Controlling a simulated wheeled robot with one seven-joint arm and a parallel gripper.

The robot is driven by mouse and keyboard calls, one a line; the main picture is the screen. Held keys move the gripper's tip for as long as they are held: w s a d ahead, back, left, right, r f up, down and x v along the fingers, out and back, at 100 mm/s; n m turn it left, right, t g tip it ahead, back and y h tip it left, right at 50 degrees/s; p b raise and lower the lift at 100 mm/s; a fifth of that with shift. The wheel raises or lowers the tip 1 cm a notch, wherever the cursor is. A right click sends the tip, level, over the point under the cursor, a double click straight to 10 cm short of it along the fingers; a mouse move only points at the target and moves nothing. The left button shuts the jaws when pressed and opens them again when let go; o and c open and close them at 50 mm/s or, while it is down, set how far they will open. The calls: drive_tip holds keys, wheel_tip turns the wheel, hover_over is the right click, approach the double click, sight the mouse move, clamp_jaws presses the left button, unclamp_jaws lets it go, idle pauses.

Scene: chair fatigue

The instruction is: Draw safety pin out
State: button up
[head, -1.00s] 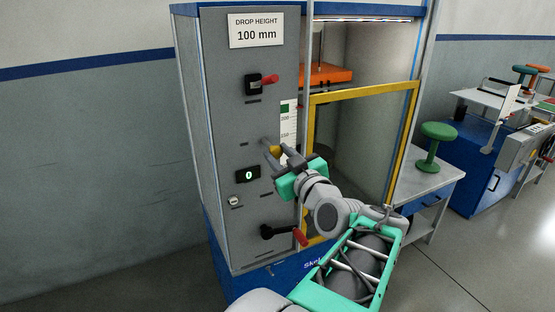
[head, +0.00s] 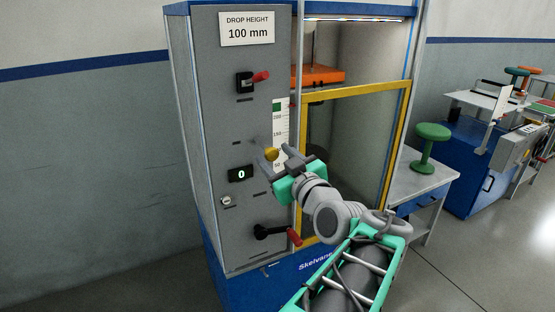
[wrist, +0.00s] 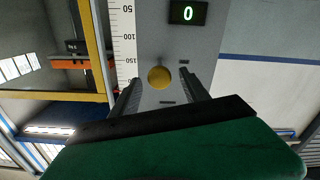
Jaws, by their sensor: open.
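The safety pin shows as a yellow round knob (head: 271,154) on the grey front panel (head: 215,115) of the test machine. In the wrist view the yellow knob (wrist: 159,77) sits between the two finger lines, slightly beyond the fingertips. My gripper (head: 273,159) is open, its fingers pointing at the panel, one on each side of the knob. In the wrist view the dark fingers of my gripper (wrist: 158,76) are apart and do not touch the knob. The pin's shaft is hidden behind the knob.
A display reading 0 (head: 241,174) and a red-ended black lever (head: 275,234) are below the knob. A red-handled switch (head: 252,80) is above. A yellow-framed door (head: 352,92) is to the right, with an orange weight (head: 318,75) behind. A green stool (head: 431,146) stands on a side table.

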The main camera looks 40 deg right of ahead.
drive_tip(key=b+v, duration=0.7)
drive_tip(key=b, duration=0.3)
drive_tip(key=shift+s+b, duration=0.35)
drive_tip(key=shift+b, duration=0.05)
drive_tip(key=shift+w+a, duration=0.1)
drive_tip(key=shift+a, duration=0.1)
